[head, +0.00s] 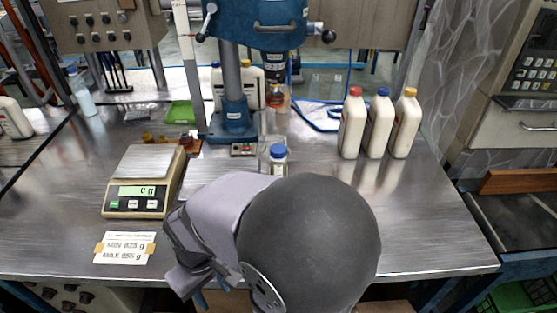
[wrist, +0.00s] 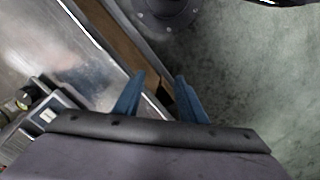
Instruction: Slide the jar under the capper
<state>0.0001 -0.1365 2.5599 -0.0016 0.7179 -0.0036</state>
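A small jar with a blue cap (head: 278,158) stands on the steel table in front of the blue press-like capper (head: 255,30); my arm hides its lower part. The capper's dark head (head: 275,68) hangs behind the jar and farther from me. An amber-coloured item (head: 278,99) shows below that head; its shape is unclear. My gripper (wrist: 158,90) is open and empty in the wrist view, over the table's front edge and the floor. In the head view my arm mostly hides it, low and left of the jar.
A scale (head: 144,180) reading about zero and a paper label (head: 125,248) are on the left. Several white bottles are about, including three with red, blue and yellow caps (head: 379,125) right of the capper. The table's right front (head: 430,230) is clear.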

